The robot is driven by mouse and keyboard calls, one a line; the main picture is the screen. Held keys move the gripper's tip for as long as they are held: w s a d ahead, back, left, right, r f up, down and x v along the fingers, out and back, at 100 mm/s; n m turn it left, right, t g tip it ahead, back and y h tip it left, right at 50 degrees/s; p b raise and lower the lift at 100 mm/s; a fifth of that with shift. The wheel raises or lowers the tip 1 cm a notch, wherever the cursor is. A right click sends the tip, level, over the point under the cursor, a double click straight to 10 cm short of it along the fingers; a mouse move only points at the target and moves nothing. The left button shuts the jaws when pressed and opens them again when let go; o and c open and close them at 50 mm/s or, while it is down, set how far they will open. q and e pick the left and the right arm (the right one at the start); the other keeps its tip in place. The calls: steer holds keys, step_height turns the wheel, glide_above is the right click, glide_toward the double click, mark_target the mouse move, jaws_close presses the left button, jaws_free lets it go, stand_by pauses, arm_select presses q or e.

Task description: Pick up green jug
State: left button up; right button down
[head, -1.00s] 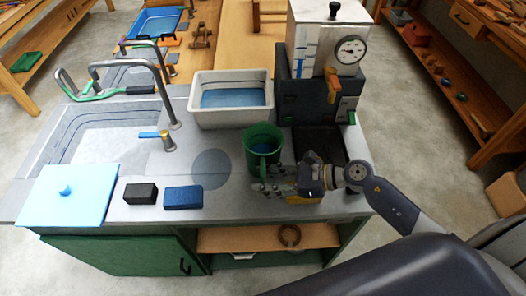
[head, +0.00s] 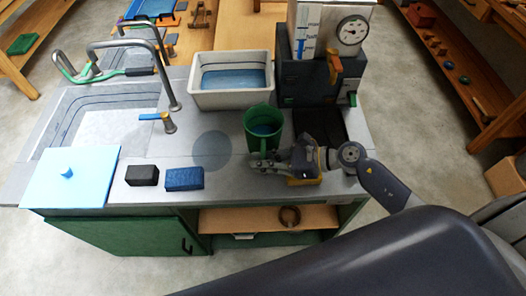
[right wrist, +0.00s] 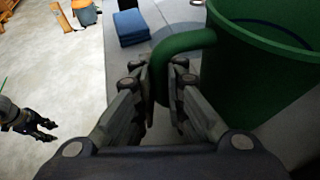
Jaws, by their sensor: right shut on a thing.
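The green jug (head: 262,122) stands upright on the grey counter, with blue showing inside it. Its handle faces the front of the counter. My right gripper (head: 262,166) is at the handle, reaching in from the right, and is shut on it. In the right wrist view the green handle (right wrist: 178,45) lies between the fingers of the right gripper (right wrist: 165,85), and the jug's body is at upper right. A dark gripper (right wrist: 40,128), apparently my left one, shows small at the left of the right wrist view. The head view does not show it.
A white basin (head: 203,97) stands behind the jug. A dark machine with a gauge (head: 352,32) stands behind right. A blue block (head: 184,179) and a black block (head: 141,175) lie front left, near a light blue board (head: 80,185). A sink with taps is at left.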

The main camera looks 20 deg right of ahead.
steer(key=shift+r, duration=0.2)
steer(key=shift+r+b, duration=0.3)
steer(key=shift+r, duration=0.3)
steer(key=shift+s+a+r+b, duration=0.15)
steer(key=shift+r+b, duration=0.2)
steer(key=shift+r, duration=0.6)
steer(key=s+a+r+b, duration=0.1)
steer(key=s+a, duration=0.7)
steer(key=s, duration=0.5)
steer(key=shift+a+r, duration=0.25)
steer(key=shift+r, duration=0.05)
step_height(320, 180, up, 9)
steer(key=m+t+h+b, duration=0.1)
glide_above(265, 156)
steer(key=s+d, duration=0.3)
steer(key=d, duration=0.1)
steer(key=shift+d+r, duration=0.5)
steer(key=shift+s+a+f, duration=0.1)
steer(key=shift+s+f, duration=0.05)
